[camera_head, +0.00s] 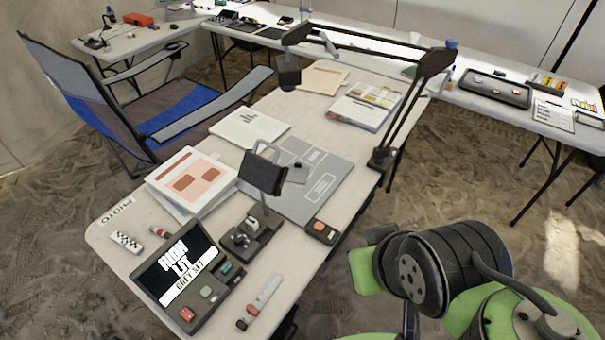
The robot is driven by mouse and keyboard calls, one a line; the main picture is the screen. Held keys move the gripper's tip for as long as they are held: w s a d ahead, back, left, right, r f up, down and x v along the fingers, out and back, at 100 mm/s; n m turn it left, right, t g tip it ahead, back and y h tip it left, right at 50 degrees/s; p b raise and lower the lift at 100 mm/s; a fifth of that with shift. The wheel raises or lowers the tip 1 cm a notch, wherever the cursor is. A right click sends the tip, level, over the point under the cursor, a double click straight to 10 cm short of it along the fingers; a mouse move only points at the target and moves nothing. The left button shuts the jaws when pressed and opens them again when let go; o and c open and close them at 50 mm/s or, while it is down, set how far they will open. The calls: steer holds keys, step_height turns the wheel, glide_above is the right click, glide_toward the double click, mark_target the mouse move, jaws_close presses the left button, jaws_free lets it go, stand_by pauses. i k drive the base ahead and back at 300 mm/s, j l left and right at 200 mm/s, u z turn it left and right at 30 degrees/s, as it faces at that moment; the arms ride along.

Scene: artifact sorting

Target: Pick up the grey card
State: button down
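A flat grey sheet (336,168) with white printed outlines lies on the near table (132,236). A small dark grey panel (263,174) stands tilted in front of it and hides part of it. A small grey piece (298,172) lies on the sheet. I cannot tell for sure which of these is the grey card. My black and green arm is at the lower right, beside the table and apart from these things. I cannot make out any gripper fingers in this view.
A black desk lamp (381,157) arches over the table's far right side. A device with a lit screen (188,272), papers (194,181) and a book (365,104) lie around the sheet. A folding chair (128,120) stands at the left. Sandy floor is open at the right.

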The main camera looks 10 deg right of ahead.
mark_target(297, 173)
steer(key=i+l+u, duration=0.15)
steer(key=l+u, duration=0.15)
steer(key=u, duration=0.2)
steer(key=i+l+u, duration=0.1)
steer(key=l+u, duration=0.7)
steer(key=u, duration=0.2)
steer(key=l+u, duration=0.5)
